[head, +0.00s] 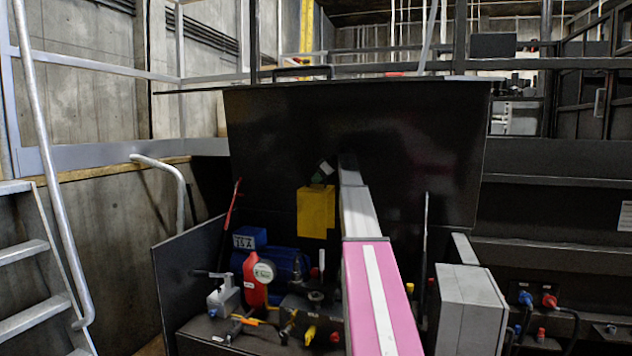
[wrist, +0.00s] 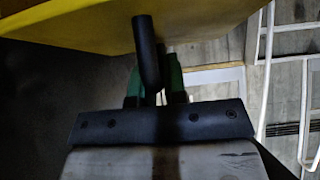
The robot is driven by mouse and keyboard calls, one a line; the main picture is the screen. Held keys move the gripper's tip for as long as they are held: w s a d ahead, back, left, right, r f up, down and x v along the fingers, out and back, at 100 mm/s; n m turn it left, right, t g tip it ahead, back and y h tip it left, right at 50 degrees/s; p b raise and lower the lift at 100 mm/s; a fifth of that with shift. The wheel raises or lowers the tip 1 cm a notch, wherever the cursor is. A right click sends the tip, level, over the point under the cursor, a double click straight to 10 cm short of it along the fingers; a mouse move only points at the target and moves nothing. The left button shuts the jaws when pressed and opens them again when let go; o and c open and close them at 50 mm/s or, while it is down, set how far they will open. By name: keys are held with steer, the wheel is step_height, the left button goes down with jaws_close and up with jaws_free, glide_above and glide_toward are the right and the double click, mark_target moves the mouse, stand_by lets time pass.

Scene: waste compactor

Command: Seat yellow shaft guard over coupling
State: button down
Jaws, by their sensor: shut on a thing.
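The yellow shaft guard (head: 316,211) hangs in the air in the head view, above the machinery and right of the blue motor (head: 285,262). In the wrist view the guard (wrist: 80,22) fills the upper left, with a dark round handle standing out from it. My gripper (head: 323,172) is at the top of the guard. Its green fingers (wrist: 155,82) are shut on that handle in the wrist view. I cannot make out the coupling; it may be hidden among the parts below the guard.
A red can-like part with a round gauge (head: 258,280) stands in front of the motor. A grey box (head: 470,308) stands at the right. A raised black lid (head: 400,140) is behind the guard. A grey ladder (head: 35,265) and railings are at the left.

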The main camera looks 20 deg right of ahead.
mark_target(320, 185)
steer(key=shift+w+d+r, duration=0.1)
steer(key=shift+w+d, duration=0.7)
steer(key=shift+w, duration=0.3)
steer(key=shift+w+d, duration=0.8)
steer(key=shift+w, duration=0.3)
steer(key=shift+s+a+f, duration=0.1)
steer(key=shift+f, duration=18.75)
